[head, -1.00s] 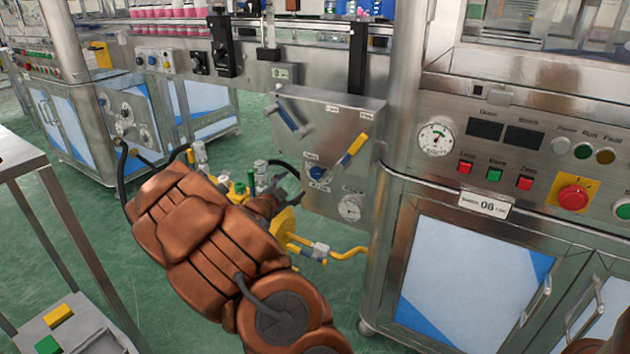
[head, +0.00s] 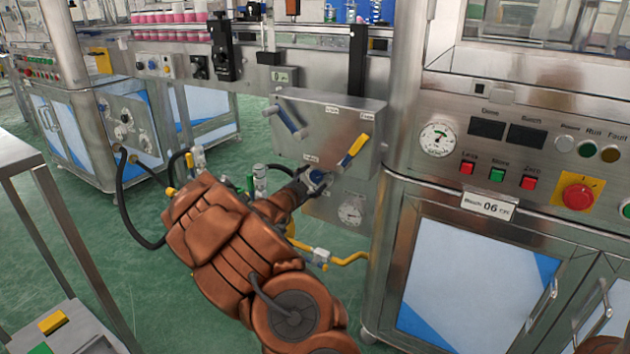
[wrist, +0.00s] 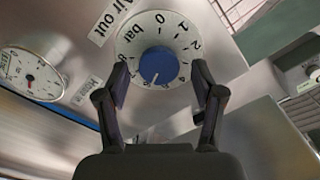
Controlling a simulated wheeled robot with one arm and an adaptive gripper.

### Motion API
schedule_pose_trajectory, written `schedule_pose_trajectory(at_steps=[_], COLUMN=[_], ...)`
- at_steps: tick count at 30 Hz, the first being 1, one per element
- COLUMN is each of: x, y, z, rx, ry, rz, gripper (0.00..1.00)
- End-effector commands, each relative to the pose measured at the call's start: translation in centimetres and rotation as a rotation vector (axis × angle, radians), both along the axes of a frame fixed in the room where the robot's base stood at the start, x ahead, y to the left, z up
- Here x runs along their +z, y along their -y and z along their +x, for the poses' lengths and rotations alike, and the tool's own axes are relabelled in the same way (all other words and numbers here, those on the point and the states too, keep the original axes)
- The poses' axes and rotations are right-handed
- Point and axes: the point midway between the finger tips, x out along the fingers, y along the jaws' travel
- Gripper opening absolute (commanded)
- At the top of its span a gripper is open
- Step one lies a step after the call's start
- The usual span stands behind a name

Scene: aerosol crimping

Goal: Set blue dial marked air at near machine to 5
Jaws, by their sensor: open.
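The blue dial (head: 317,176) sits low on the steel panel of the near machine, below the yellow-handled lever. In the wrist view the blue dial (wrist: 158,65) has a round white scale plate (wrist: 128,44) reading "0 bar" with numbers around it, and an "Air out" label (wrist: 115,20) beside it. A pale mark on the knob points toward the lower left of the picture; the number there is too small to read surely. My gripper (wrist: 162,82) is open, with one finger on each side of the knob; contact cannot be told. In the head view my gripper (head: 303,186) is at the dial.
A round gauge (wrist: 32,75) is beside the dial; in the head view a gauge (head: 351,211) is below it. Above are a yellow lever (head: 354,150) and a blue lever (head: 288,120). Yellow pipework (head: 345,259) runs below. The cabinet (head: 470,280) stands right.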

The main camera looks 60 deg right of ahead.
Motion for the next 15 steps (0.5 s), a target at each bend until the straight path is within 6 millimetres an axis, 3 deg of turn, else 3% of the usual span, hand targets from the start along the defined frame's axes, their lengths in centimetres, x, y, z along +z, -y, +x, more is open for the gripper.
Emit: schedule_pose_trajectory(at_steps=[6,15], x=[-0.12,-0.09], y=[1.17,1.33], z=[-0.09,-0.03], rx=[-0.002,0.0], ry=[0.0,-0.001], rz=[0.003,0.003], gripper=[0.68,0.68])
